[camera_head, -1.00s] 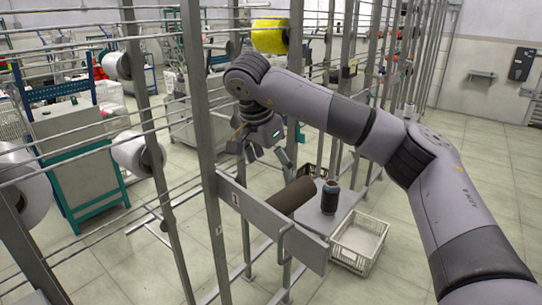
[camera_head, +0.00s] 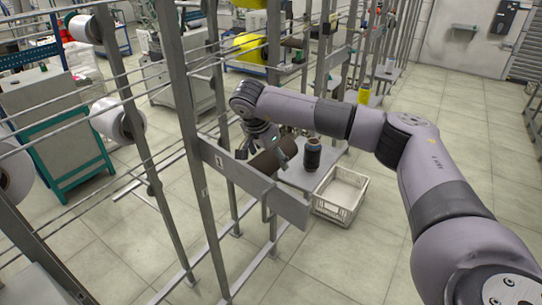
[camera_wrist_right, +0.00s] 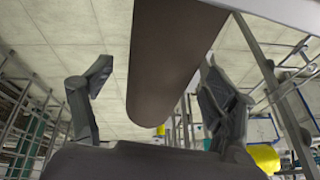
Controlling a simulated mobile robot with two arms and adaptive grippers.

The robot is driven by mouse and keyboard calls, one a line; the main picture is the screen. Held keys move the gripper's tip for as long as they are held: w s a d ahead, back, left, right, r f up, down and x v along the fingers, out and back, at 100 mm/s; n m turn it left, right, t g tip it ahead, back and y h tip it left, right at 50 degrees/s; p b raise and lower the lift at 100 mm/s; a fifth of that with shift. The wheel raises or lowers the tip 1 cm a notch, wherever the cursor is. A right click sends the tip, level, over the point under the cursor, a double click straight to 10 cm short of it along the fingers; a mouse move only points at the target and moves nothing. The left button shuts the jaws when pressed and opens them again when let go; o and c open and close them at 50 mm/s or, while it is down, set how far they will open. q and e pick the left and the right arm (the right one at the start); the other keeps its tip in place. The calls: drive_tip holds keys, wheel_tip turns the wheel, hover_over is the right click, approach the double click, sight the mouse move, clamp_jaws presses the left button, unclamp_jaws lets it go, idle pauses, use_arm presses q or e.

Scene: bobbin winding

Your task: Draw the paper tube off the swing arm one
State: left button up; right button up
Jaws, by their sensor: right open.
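The brown paper tube (camera_head: 285,152) lies about level behind a grey flat beam (camera_head: 285,201) that carries a small label. The swing arm inside or behind the tube cannot be made out. My right gripper (camera_head: 262,156) is over the tube, with one finger to each side of it in the head view. In the right wrist view the tube (camera_wrist_right: 170,60) runs between the two spread fingers, and my right gripper (camera_wrist_right: 156,62) is open. A gap shows between the tube and the left finger; contact at the right finger is unclear. My left gripper is out of view.
A dark spool (camera_head: 312,154) stands on a small grey shelf (camera_head: 297,178) right of the tube. A white crate (camera_head: 341,194) is on the floor beside it. Upright posts (camera_head: 203,180) and horizontal rails crowd the left. The floor at right is clear.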

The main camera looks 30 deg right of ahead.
drive_tip(key=shift+x, duration=1.3)
drive_tip(key=shift+c, duration=0.2)
drive_tip(key=shift+r, duration=0.1)
drive_tip(key=c, duration=1.3)
